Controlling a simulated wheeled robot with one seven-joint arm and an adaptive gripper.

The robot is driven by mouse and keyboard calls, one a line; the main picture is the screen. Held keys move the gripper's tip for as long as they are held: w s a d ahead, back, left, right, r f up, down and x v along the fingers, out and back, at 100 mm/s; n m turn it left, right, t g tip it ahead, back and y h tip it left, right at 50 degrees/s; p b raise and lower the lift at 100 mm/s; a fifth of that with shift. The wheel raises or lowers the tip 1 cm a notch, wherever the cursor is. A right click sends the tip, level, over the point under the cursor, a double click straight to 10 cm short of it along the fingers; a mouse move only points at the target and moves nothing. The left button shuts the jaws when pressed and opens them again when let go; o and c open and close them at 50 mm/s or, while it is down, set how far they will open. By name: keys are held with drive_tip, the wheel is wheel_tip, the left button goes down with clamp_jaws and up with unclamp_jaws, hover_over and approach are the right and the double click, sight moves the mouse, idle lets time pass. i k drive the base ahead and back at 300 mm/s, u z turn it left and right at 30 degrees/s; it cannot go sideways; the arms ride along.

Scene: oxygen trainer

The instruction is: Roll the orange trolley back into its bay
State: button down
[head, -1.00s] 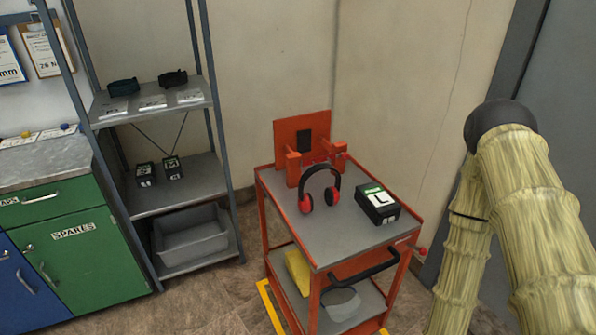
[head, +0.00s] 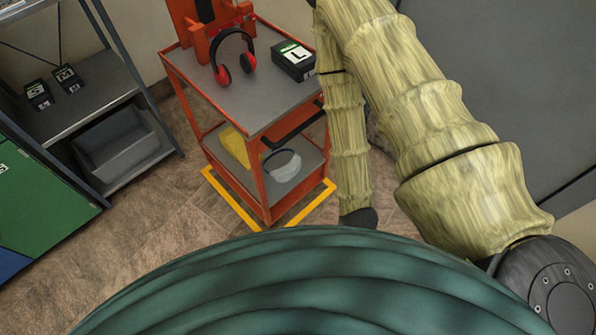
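The orange trolley (head: 258,155) stands upright near the wall, with grey shelves and a black push handle (head: 283,134) on its right side, partly hidden by my arm. A yellow floor outline (head: 230,203) runs round its visible foot. The trolley's near legs appear to stand inside the lines; the far side of the outline is hidden. Red-and-black headphones (head: 222,75) and a black box marked L (head: 293,62) are on the top shelf. A yellow item (head: 234,147) and a pale rounded item (head: 283,166) are on the lower shelf. My gripper is not in view.
A grey shelf rack (head: 92,117) with boxes and a grey bin (head: 117,148) stands left of the trolley. A green cabinet (head: 45,205) is at far left. The tiled floor (head: 160,215) in front is clear. A grey panel (head: 490,80) is at right.

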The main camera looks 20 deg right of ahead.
sight(266, 106)
drive_tip(key=z, duration=1.5)
drive_tip(key=k, duration=1)
drive_tip(key=u, duration=1.1)
drive_tip(key=i, duration=0.5)
drive_tip(key=z, duration=0.05)
